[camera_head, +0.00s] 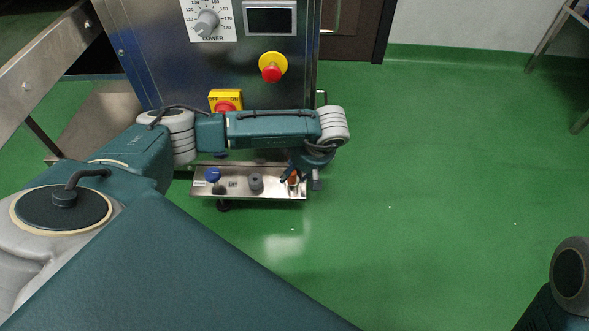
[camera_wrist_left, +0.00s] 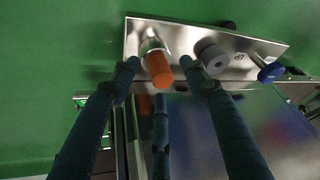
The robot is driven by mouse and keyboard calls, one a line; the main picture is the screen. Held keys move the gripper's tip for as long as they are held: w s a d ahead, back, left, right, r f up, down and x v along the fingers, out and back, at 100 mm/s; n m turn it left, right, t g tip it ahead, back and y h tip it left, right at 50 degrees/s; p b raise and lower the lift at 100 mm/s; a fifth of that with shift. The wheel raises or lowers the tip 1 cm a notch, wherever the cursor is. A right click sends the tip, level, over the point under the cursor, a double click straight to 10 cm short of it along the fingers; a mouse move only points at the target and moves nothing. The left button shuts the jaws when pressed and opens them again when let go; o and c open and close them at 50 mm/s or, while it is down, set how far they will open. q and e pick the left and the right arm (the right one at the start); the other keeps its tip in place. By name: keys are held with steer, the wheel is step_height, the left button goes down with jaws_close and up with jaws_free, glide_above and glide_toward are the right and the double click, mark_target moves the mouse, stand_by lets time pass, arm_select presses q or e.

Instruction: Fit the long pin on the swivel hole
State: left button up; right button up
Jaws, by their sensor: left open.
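A metal cylinder with an orange end (camera_wrist_left: 159,70) stands at one end of a small steel shelf (camera_wrist_left: 175,32); I cannot tell if it is the long pin. A grey round piece with a hole (camera_wrist_left: 213,60) and a blue knob (camera_wrist_left: 270,72) are beside it on the shelf. In the head view the grey piece (camera_head: 256,183) and blue knob (camera_head: 212,174) also show. My left gripper (camera_head: 297,176) is open, its fingers (camera_wrist_left: 160,63) on either side of the orange end. Contact is unclear. I cannot identify the swivel hole. My right gripper is out of view.
A steel machine cabinet (camera_head: 150,50) stands behind the shelf, with a dial (camera_head: 206,22), a red stop button on yellow (camera_head: 272,70) and a yellow-red switch (camera_head: 226,101). The green floor (camera_head: 440,190) to the right is clear.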

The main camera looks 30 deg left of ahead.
arm_select(q)
steer(key=v, duration=1.2)
steer(key=shift+s+a+f, duration=0.1)
steer(key=shift+s, duration=0.05)
